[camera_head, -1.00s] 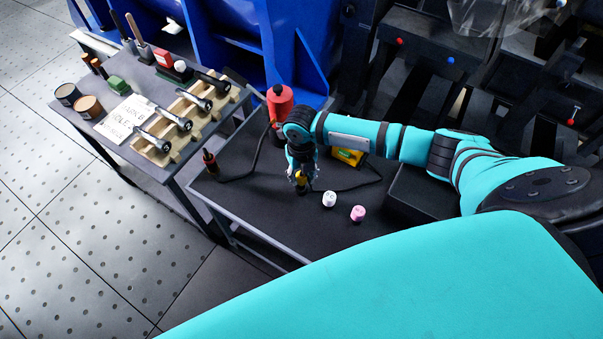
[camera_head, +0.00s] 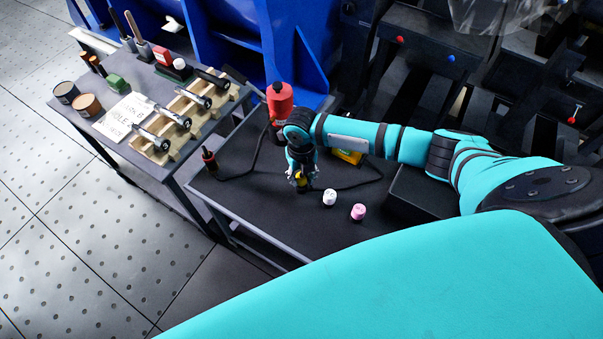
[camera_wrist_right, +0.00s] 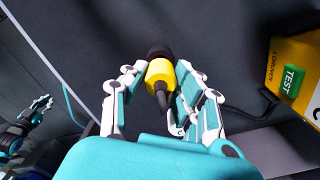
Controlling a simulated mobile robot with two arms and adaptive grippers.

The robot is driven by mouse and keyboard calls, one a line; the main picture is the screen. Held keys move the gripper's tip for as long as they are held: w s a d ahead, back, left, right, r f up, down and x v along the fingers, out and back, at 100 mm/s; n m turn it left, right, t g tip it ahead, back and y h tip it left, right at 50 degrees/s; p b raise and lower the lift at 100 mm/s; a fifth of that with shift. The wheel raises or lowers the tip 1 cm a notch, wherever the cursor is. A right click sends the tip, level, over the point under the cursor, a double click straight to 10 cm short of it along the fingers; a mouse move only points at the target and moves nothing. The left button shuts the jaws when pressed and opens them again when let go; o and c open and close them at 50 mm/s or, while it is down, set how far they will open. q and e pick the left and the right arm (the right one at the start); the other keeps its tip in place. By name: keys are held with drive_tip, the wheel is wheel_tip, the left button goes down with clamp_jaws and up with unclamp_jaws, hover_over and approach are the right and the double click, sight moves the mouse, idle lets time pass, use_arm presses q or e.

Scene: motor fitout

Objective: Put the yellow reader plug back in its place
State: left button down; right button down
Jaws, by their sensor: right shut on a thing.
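The yellow reader plug (camera_wrist_right: 160,72) with a black end is between the fingers of my right gripper (camera_wrist_right: 160,88), which is shut on it. In the head view, the right gripper (camera_head: 300,182) holds the plug low over the dark table top; I cannot tell whether the plug touches it. A black cable runs from the plug toward the yellow reader box (camera_wrist_right: 293,75) with its green TEST panel. The box (camera_head: 347,156) is partly hidden behind my right arm in the head view. My left gripper (camera_wrist_right: 32,120) shows small at the left of the right wrist view; its opening is unclear.
A red bottle (camera_head: 280,100) and a red-handled plug (camera_head: 209,158) on a black lead are to the left. A side table holds a wooden rack (camera_head: 157,157).

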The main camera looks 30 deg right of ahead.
sight(301, 176)
drive_tip(key=shift+f+b, duration=0.45)
drive_tip(key=shift+f, duration=0.45)
drive_tip(key=c, duration=0.9)
unclamp_jaws()
drive_tip(key=shift+r, duration=0.1)
wheel_tip(301, 176, up, 12)
